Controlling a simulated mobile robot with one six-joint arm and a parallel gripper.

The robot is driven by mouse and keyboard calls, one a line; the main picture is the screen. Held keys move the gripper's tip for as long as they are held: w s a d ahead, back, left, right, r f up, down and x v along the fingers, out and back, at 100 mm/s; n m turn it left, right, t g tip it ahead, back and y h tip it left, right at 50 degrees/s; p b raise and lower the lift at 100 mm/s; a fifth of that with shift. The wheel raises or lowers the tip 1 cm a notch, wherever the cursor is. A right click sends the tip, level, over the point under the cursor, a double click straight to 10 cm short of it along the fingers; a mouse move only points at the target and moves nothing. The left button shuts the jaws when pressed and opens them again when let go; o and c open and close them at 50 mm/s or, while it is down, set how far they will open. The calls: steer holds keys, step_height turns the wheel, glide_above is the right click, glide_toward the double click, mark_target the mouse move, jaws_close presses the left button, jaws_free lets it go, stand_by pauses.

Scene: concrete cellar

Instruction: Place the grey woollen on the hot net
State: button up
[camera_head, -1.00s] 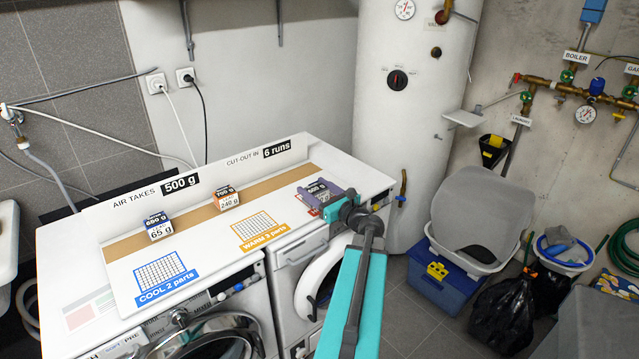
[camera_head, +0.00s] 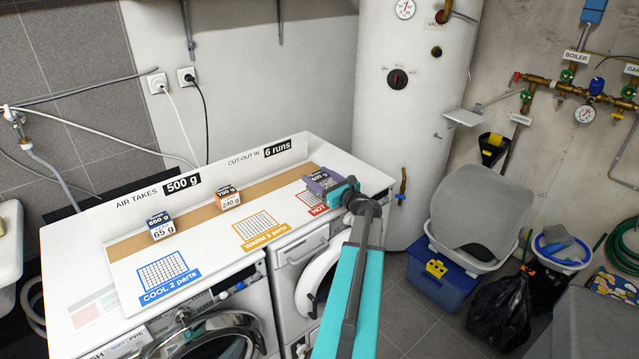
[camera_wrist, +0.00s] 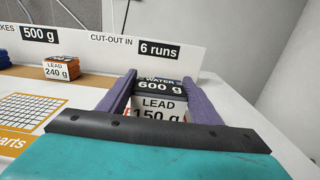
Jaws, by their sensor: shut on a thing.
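The held block (camera_head: 321,174), marked 600 g, is the likely grey woollen. Its colour is mostly hidden by its labels. In the wrist view the block (camera_wrist: 158,86) reads WATER 600 g and LEAD 150 g. My gripper (camera_head: 324,181) has its purple fingers shut on two sides of it; they also show in the wrist view (camera_wrist: 160,92). The hot net (camera_head: 304,199) is a red grid with a HOT label at the right of the white top.
A blue block (camera_head: 160,228) and an orange block (camera_head: 227,197) stand on the brown strip (camera_head: 190,214). The cool net (camera_head: 162,271) and warm net (camera_head: 257,228) are bare. A white upright board (camera_head: 215,178) runs along the back; a boiler (camera_head: 405,120) stands behind right.

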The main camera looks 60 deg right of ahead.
steer(key=shift+d, duration=0.1)
steer(key=shift+w+d, duration=0.15)
steer(key=shift+d, duration=0.1)
steer(key=shift+d+f+p, duration=0.1)
steer(key=shift+f+p, duration=0.05)
steer(key=shift+p, duration=0.15)
steer(key=shift+f+p, duration=0.5)
steer(key=shift+f, duration=1.1)
steer(key=shift+f, duration=0.2)
steer(key=o, duration=1.2)
steer(key=shift+r, duration=0.2)
